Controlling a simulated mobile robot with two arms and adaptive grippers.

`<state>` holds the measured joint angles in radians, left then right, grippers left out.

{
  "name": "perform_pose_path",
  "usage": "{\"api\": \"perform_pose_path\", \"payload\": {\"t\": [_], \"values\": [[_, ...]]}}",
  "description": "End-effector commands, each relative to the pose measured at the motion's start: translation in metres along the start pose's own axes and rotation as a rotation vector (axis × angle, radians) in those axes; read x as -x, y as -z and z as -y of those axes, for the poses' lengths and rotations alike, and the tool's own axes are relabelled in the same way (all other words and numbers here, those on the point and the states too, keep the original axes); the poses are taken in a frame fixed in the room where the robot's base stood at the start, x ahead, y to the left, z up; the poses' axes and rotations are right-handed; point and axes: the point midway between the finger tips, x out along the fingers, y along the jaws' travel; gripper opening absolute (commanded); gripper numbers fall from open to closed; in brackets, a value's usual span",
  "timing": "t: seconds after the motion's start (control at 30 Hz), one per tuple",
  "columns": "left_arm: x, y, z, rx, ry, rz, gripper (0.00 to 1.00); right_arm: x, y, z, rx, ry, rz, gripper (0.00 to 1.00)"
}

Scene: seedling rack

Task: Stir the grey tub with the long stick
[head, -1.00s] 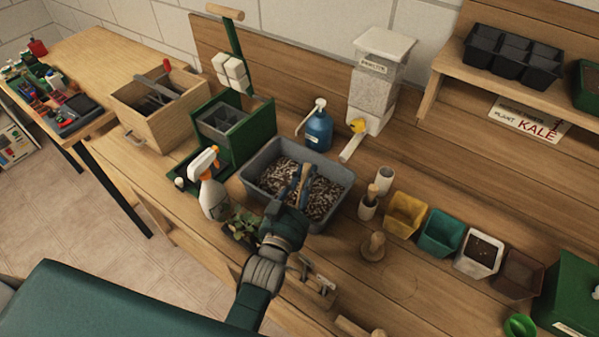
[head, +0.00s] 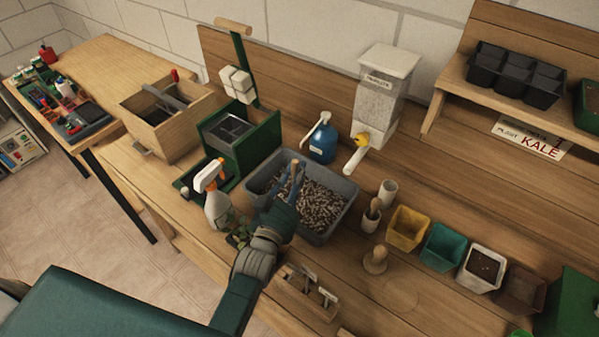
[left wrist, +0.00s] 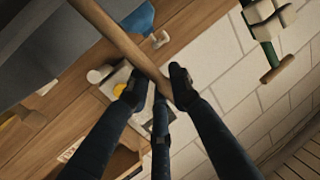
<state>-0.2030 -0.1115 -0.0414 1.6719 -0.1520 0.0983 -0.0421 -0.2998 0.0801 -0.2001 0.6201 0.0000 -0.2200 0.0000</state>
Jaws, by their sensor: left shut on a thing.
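The grey tub (head: 342,222) stands on the bench, part filled with a dark and pale speckled mix (head: 318,205). My left gripper (head: 290,186) is over the tub's left part, shut on the long wooden stick (head: 295,168). The left wrist view shows the stick (left wrist: 118,38) running slantwise between the fingertips of my left gripper (left wrist: 156,88). The stick's lower end is hidden in the head view, so I cannot tell how deep it sits in the mix. The tub's grey side (left wrist: 45,55) fills the upper left of the wrist view. My right gripper is not in view.
A spray bottle (head: 217,208) and a green box (head: 262,138) stand left of the tub. A blue bottle (head: 322,143) and a perlite dispenser (head: 376,98) stand behind it. A wooden caddy (head: 300,296) is in front. Coloured pots (head: 408,226) line the right.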

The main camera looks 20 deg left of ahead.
Motion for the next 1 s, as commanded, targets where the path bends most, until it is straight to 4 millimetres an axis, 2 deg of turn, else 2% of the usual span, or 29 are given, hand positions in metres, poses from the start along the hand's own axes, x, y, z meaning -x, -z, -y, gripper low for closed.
{"api": "perform_pose_path", "payload": {"t": [0.23,0.53,0.83,1.0], "values": [[0.0,0.006,0.0,-0.001,-0.001,-0.001,0.0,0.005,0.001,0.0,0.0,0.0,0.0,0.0],[0.0,0.037,0.002,-0.001,-0.001,-0.001,0.0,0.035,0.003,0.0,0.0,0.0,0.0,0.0],[0.0,0.065,0.004,-0.001,-0.001,-0.002,0.0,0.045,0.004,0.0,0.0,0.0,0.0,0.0],[0.0,0.08,0.006,-0.001,-0.001,-0.003,0.0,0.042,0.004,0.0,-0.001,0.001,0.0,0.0]]}}
